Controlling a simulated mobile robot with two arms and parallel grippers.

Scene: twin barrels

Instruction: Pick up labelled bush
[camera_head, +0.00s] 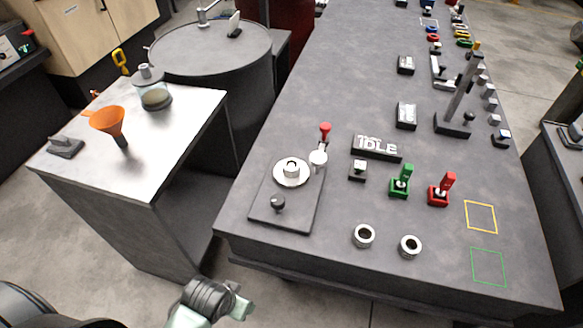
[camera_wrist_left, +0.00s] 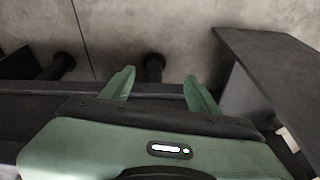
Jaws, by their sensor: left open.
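Two metal ring-shaped bushes stand apart near the front edge of the dark bench: a left bush (camera_head: 363,236) and a right bush (camera_head: 410,246). No label can be read on either. A pale, wider ring-shaped part (camera_head: 291,172) sits on a dark fixture plate to their left. My left gripper (camera_wrist_left: 158,84) is open and empty in its wrist view, over the floor and a dark edge. In the head view, part of my left arm shows at the bottom, lower left of the bushes and off the bench. My right gripper is not in view.
The bench (camera_head: 250,235) carries an "IDLE" sign (camera_head: 377,148), a green switch (camera_head: 401,181), a red switch (camera_head: 441,190) and yellow and green outlined squares. A side table (camera_head: 185,115) holds an orange funnel (camera_head: 109,122) and a jar (camera_head: 154,90). A gap separates table and bench.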

